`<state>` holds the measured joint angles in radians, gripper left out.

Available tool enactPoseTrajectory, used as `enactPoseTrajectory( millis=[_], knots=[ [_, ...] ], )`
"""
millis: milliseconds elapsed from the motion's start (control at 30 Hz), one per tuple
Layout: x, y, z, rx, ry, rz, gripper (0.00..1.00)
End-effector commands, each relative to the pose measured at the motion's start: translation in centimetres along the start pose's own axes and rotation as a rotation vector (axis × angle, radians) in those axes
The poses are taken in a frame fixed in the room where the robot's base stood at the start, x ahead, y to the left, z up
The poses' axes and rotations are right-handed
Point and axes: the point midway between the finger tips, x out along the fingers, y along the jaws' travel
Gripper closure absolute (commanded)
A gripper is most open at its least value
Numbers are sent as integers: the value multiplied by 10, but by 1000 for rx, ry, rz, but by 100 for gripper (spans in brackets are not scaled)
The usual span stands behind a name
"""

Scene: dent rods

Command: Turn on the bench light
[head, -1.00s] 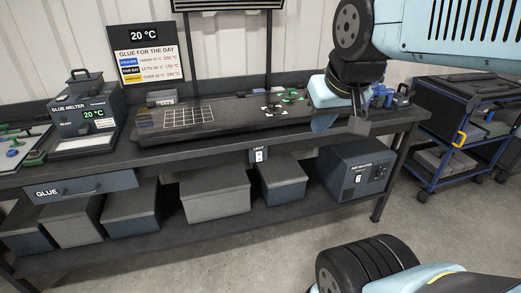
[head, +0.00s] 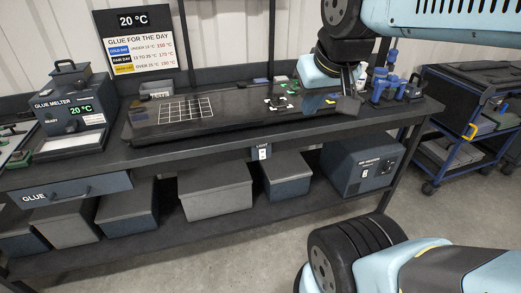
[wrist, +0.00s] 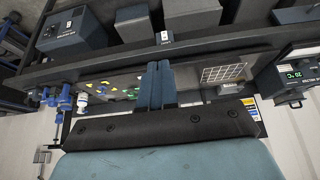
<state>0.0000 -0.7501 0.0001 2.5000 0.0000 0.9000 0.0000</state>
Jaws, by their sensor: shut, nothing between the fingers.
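The light switch (head: 262,153) is a small white rocker on a dark plate marked LIGHT, on the bench's front edge below the top. It also shows in the wrist view (wrist: 164,37), upside down, just beyond my fingertips. My gripper (head: 348,104) is over the right part of the bench top, to the right of the switch and higher. In the wrist view my gripper (wrist: 158,66) is shut and empty, its fingers together and apart from the switch. The bench light's lamp is cut off at the top of the head view.
The bench (head: 230,150) holds a glue melter (head: 72,112) at left and blue tools (head: 390,88) at right. A grey box (head: 214,190) and a heater-like unit (head: 360,165) sit on the lower shelf. A cart (head: 470,125) stands at right. The floor in front is clear.

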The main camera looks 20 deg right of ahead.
Motion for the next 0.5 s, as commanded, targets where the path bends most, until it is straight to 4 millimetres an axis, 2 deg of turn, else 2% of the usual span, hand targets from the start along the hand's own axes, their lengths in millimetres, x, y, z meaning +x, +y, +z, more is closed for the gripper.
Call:
enactPoseTrajectory(
  millis=[267,367,500],
  knots=[
    [4,4,-4,-11,2,17,100],
    [16,18,-16,-47,11,62,100],
    [45,46,-42,-145,31,162,100]
  ],
)
